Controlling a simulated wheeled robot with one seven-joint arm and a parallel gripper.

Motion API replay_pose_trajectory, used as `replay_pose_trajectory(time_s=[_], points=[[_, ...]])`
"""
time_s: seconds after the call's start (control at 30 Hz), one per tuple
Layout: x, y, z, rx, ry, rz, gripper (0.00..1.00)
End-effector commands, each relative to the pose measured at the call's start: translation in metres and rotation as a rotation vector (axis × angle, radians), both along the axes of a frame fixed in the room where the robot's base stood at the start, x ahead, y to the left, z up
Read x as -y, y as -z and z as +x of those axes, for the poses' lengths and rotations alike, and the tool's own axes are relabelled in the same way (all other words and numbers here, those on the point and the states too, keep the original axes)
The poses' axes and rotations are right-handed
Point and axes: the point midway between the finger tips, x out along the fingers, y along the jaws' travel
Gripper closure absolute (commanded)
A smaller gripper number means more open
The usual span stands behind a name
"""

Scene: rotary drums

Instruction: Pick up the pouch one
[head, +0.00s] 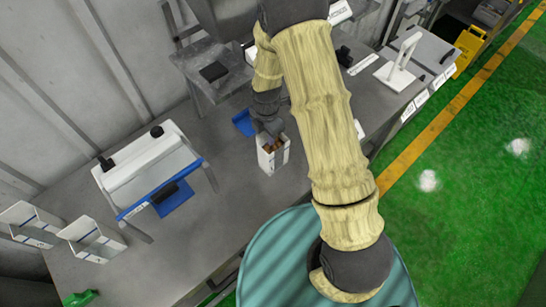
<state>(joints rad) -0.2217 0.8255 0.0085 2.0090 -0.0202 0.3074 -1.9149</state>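I cannot clearly make out a pouch. Small brown items (274,146) show at the top of an open white box (273,159) on the grey table, and one of them may be the pouch. My gripper (270,132) is dark and points down at the box's opening, at or just above the brown items. Its fingers are small and partly hidden, so I cannot tell if they are open, shut or touching anything. My arm, in a pale yellow cover, reaches from the lower right over the table's right side.
A white device with a blue edge (150,178) stands left on the grey table (190,235). White open boxes (92,238) are at the lower left, near a green object (79,298). A grey raised stand (213,75) is behind my gripper. Green floor (470,200) lies right.

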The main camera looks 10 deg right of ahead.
Motion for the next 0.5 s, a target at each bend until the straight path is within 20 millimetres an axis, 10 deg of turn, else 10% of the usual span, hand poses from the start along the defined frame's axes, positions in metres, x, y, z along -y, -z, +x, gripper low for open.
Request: replay_pose_trajectory(time_s=[0.5], points=[[-0.0002,0.0004,0.0002,0.001,-0.001,0.001,0.72]])
